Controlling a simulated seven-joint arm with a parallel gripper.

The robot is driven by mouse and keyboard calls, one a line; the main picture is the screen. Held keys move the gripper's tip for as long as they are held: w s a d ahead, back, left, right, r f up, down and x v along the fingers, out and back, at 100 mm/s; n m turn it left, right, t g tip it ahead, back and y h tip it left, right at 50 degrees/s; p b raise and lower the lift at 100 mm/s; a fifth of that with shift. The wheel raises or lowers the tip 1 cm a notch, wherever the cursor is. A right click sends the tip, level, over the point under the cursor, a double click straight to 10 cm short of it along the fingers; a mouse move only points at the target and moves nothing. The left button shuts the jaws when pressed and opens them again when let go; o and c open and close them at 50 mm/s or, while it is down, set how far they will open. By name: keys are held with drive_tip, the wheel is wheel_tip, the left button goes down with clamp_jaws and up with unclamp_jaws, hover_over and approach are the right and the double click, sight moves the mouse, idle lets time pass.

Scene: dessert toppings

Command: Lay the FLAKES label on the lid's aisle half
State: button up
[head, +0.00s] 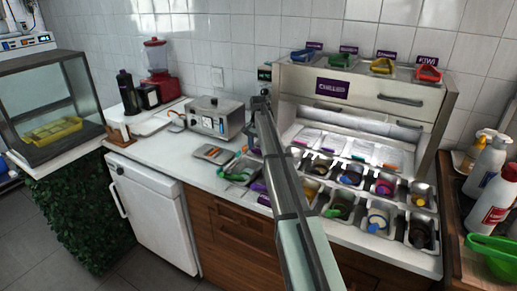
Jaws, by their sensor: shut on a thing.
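My arm rises from the bottom centre, and my gripper (261,103) is at its dark far end, small and seen from behind in front of the chiller's left edge. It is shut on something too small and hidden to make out. I cannot read a FLAKES label anywhere. A steel lid (368,105) stands over the topping station and bears a purple label reading CHILLED (332,88). Several small purple labels stand along its top ledge, one reading KIWI (427,62).
Blue, green, yellow and red scoops (429,74) rest along the top ledge. Several topping tubs (341,206) fill the front of the counter. A scale (213,154) and a steel appliance (214,117) stand left of my arm. White bottles (491,200) stand at the right.

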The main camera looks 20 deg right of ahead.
sight(258, 149)
drive_tip(key=shift+f, duration=0.35)
drive_tip(key=shift+f, duration=0.1)
drive_tip(key=o, duration=1)
wheel_tip(258, 149, up, 12)
drive_tip(key=shift+r, duration=0.15)
